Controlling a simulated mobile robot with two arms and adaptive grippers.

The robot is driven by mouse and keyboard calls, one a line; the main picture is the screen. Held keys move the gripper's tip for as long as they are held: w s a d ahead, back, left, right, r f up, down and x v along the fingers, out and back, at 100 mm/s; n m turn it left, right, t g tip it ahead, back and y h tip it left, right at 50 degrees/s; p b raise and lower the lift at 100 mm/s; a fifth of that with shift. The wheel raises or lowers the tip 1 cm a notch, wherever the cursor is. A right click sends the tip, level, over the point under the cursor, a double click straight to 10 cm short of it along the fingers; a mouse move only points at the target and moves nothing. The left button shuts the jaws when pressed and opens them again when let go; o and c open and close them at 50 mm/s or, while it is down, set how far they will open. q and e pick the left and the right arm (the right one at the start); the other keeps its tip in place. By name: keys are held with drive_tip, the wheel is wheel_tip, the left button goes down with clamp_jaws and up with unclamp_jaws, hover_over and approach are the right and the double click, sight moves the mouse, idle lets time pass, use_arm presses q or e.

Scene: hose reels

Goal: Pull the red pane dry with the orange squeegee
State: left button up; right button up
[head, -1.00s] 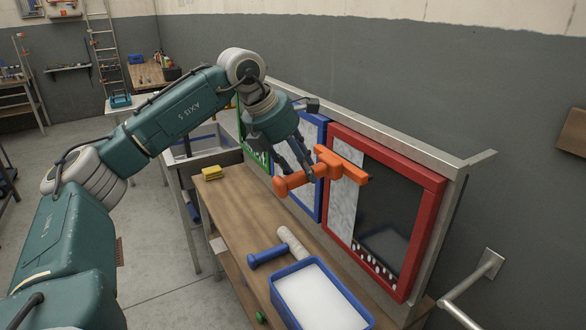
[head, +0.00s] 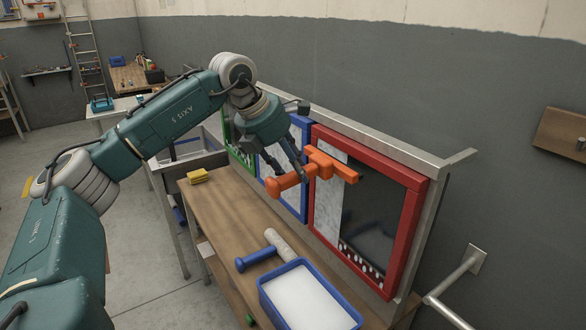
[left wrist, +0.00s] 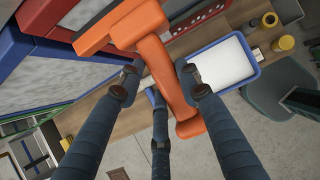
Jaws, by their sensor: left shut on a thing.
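The orange squeegee (head: 318,164) is held by my left gripper (head: 287,172), whose fingers are shut around its handle. In the left wrist view the squeegee (left wrist: 150,50) lies between the dark fingers of the gripper (left wrist: 160,88), with its head at the top left. The red pane (head: 400,225) stands upright on the bench's back frame. Its left strip is pale and wet-looking, its right part is dark and clear, and white drops or suds line its lower edge. The squeegee head is in front of the pane's upper part; I cannot tell whether it touches. My right gripper is out of view.
A yellow sponge (head: 199,176) lies further left. A blue pane (head: 300,195) and a green pane stand left of the red one. A metal rail (head: 455,278) is at right.

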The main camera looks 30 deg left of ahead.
use_arm(q)
drive_tip(key=shift+w+d+p, duration=0.25)
drive_tip(key=shift+w+p, duration=0.1)
drive_tip(key=shift+w, duration=0.3)
idle(0.5)
wheel_tip(320, 180, down, 28)
drive_tip(key=b, duration=1.8)
drive_tip(key=shift+r+b, duration=0.15)
drive_tip(key=shift+b, duration=0.15)
idle(1.5)
drive_tip(key=s+a+b, duration=0.2)
drive_tip(key=s, duration=0.4)
drive_tip(key=shift+s+a+b, duration=0.2)
drive_tip(key=shift+a+b, duration=0.15)
